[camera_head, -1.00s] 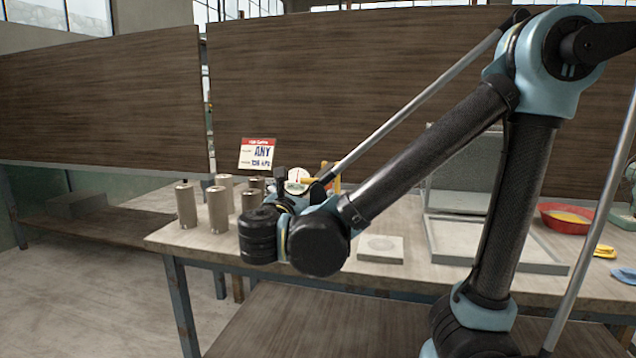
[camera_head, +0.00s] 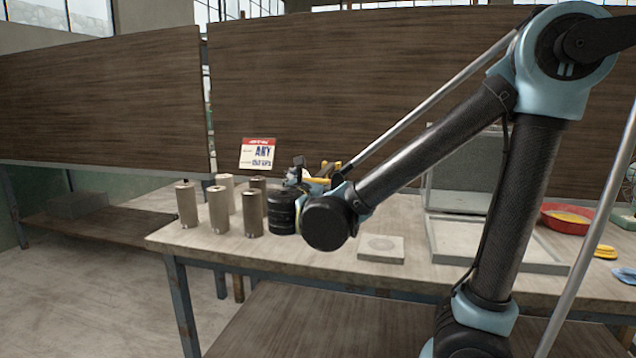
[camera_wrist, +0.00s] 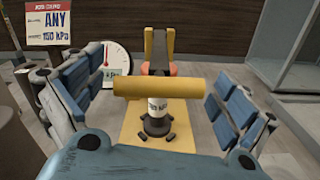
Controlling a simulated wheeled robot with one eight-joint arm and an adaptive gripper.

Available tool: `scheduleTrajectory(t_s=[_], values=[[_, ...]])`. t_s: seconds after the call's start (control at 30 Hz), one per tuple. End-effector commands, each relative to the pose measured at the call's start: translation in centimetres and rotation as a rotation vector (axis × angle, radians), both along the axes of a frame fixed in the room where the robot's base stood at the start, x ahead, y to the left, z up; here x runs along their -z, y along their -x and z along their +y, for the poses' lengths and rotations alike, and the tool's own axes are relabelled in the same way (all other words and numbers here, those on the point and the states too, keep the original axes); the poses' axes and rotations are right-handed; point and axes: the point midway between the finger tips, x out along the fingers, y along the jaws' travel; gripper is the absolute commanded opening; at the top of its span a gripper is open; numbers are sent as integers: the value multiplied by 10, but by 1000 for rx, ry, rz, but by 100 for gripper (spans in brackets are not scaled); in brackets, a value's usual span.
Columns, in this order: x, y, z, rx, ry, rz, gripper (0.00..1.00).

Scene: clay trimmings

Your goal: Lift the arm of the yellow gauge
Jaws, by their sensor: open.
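The yellow gauge stands on the table. In the wrist view its yellow base (camera_wrist: 133,133), a horizontal yellow bar (camera_wrist: 160,84) above a white-labelled cylinder (camera_wrist: 157,106), and a white round dial (camera_wrist: 116,62) show. Two yellow uprights (camera_wrist: 160,45) stand behind on an orange foot. My gripper (camera_wrist: 160,95) is open and empty. Its blue padded fingers are spread on the left and right of the bar, apart from it. In the head view my gripper (camera_head: 306,176) covers most of the gauge; only a yellow piece (camera_head: 318,182) shows.
Several brown cylinders (camera_head: 219,210) stand close to the left of my gripper. A sign (camera_head: 257,154) reading "ANY 150 kPa" stands behind them. A pale square slab (camera_head: 382,249), a grey tray (camera_head: 490,255) and a red bowl (camera_head: 567,218) lie to the right.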

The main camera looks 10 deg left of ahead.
Motion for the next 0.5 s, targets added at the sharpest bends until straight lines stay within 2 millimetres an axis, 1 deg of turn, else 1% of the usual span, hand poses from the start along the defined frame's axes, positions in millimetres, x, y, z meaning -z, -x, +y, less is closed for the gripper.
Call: scheduleTrajectory(t_s=[0.03, 0.2, 0.5], values=[[0, -5, -1, 2, 0, -1, 95], [0, -13, -1, 0, 0, 0, 95], [0, -16, -1, 0, 0, 0, 95]])
